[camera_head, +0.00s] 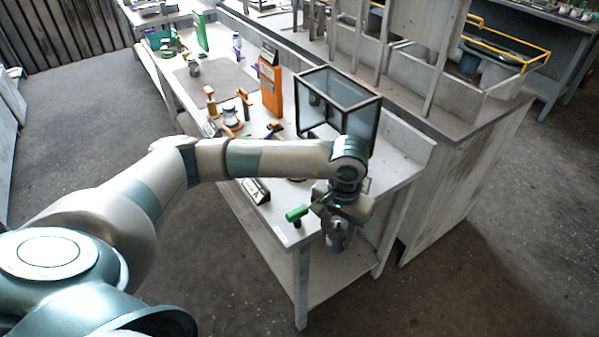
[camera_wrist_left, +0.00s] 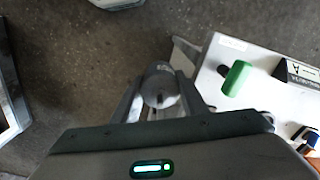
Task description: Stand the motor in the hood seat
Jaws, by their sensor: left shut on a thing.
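My left gripper (camera_head: 340,218) points down at the near right corner of the white workbench. It is shut on the motor (camera_head: 337,240), a grey cylinder hanging below the fingers. In the left wrist view the motor (camera_wrist_left: 160,88) shows its round end between the two fingers of the left gripper (camera_wrist_left: 155,100), with floor behind it. It is beside the bench top there, not over it. I cannot make out the hood seat; my arm and gripper cover part of the bench. My right gripper is not in view.
A black label block (camera_head: 256,190) is close by. A dark-framed glass box (camera_head: 340,88) and an orange case (camera_head: 271,85) stand farther back.

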